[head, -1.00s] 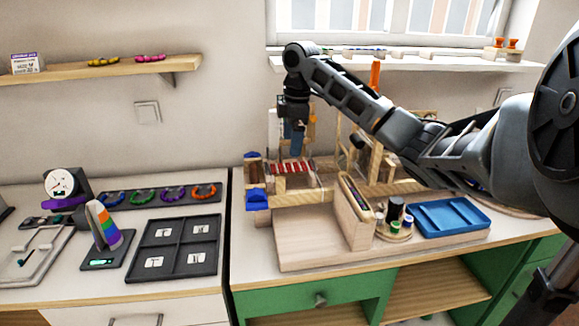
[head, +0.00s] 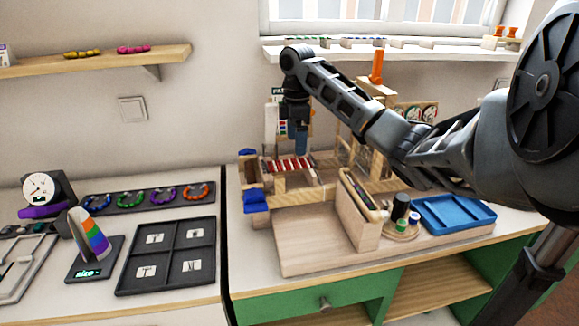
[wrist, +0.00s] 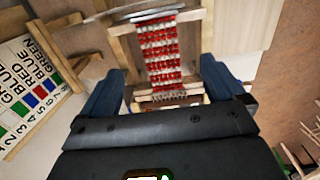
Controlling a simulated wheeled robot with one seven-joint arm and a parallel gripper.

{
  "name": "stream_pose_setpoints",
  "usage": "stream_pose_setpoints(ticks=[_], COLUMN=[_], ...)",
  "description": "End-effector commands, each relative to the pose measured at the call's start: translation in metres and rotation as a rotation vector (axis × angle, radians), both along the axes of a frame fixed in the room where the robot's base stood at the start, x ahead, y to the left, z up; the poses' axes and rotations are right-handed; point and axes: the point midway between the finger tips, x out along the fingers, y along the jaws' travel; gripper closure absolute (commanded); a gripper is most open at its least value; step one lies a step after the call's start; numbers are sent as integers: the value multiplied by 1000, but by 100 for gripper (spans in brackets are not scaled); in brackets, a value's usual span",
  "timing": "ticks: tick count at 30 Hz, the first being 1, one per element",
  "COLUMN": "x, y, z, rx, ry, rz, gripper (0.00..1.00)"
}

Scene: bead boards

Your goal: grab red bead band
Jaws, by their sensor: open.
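The red bead band (head: 288,163), red with white stripes, lies stretched on a small wooden loom (head: 262,191) at the back of the right counter. In the wrist view the band (wrist: 160,52) runs lengthwise between the wooden side bars of the loom. My gripper (head: 299,150) points down over the loom in the head view. In the wrist view my gripper (wrist: 160,88) has its two blue fingers wide apart, one on each side of the band's near end. Nothing is held between them. I cannot tell exactly how high the fingertips are above the band.
A colour chart (wrist: 30,85) stands left of the fingers in the wrist view. A wooden box (head: 350,222), small jars (head: 401,207) and a blue tray (head: 455,213) stand right of the loom. A black four-section tray (head: 168,256) lies on the left counter.

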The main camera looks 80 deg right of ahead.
Motion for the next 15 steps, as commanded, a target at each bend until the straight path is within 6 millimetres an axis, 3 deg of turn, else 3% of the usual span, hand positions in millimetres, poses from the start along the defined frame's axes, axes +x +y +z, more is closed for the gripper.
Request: stream_pose_setpoints(ticks=[12,15], x=[0,0], y=[0,0], z=[-52,-58], rx=[2,0], ry=[1,0], rz=[-2,-2], gripper=[4,4])
